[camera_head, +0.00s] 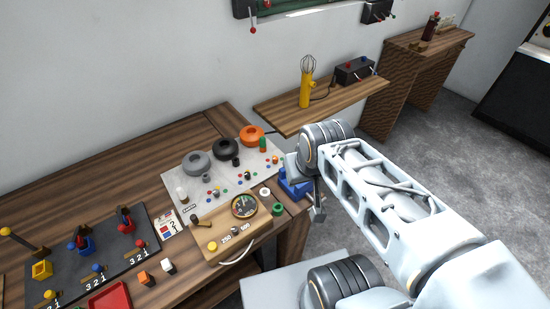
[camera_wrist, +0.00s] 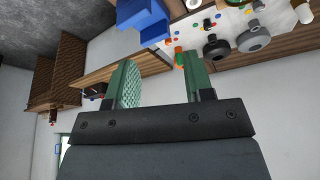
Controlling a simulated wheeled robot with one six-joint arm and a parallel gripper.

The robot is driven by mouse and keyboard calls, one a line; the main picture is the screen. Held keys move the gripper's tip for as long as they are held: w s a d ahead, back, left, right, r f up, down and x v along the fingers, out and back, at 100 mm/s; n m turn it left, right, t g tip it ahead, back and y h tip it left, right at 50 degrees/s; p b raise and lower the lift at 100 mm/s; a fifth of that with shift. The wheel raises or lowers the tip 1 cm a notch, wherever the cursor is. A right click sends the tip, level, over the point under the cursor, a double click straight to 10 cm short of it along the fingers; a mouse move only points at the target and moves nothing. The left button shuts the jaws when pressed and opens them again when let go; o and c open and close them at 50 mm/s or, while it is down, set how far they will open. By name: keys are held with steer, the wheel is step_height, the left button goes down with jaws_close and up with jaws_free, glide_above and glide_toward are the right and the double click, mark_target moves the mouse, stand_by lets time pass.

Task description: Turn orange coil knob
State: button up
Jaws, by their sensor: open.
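The orange coil (camera_head: 251,136) is a thick ring at the back right of the pale board in the head view, beside a black coil (camera_head: 226,149) and a grey coil (camera_head: 196,163). A small knob with a green top (camera_head: 263,145) stands close to it. In the wrist view a bit of orange (camera_wrist: 178,57) shows beside the right finger, which hides most of what lies behind. My gripper (camera_wrist: 157,62) is open and empty, with green-padded fingers apart. In the head view my arm reaches to the right of the board, and the fingers are mostly hidden.
A blue block (camera_head: 296,186) sits at the bench edge near my gripper. A round gauge (camera_head: 244,206) lies in front of the board. A shelf (camera_head: 318,104) behind holds a yellow whisk-like tool (camera_head: 306,88). Levers and switches (camera_head: 100,252) fill the left bench.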

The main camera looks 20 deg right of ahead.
mark_target(275, 158)
steer(key=w+f+n+g, duration=0.1)
steer(key=w+f+n, duration=0.1)
steer(key=w, duration=0.3)
steer(key=w+f+n+g+b, duration=0.1)
steer(key=w+f+n, duration=0.1)
steer(key=w, duration=0.3)
steer(key=w+f+n+g+b, duration=0.1)
steer(key=w+f+n, duration=0.1)
steer(key=w, duration=0.3)
steer(key=shift+d+f+g, duration=0.1)
steer(key=shift+f+g, duration=0.3)
steer(key=shift+f, duration=0.05)
steer(key=w+r+n, duration=0.1)
steer(key=w+n, duration=0.8)
steer(key=n, duration=0.4)
step_height(275, 158, down, 13)
steer(key=n+p, duration=0.1)
steer(key=n, duration=0.2)
steer(key=shift+s+f+g, duration=0.1)
steer(key=shift+f+g, duration=0.05)
steer(key=shift+g, duration=0.15)
steer(key=shift+c, duration=0.4)
jaws_close()
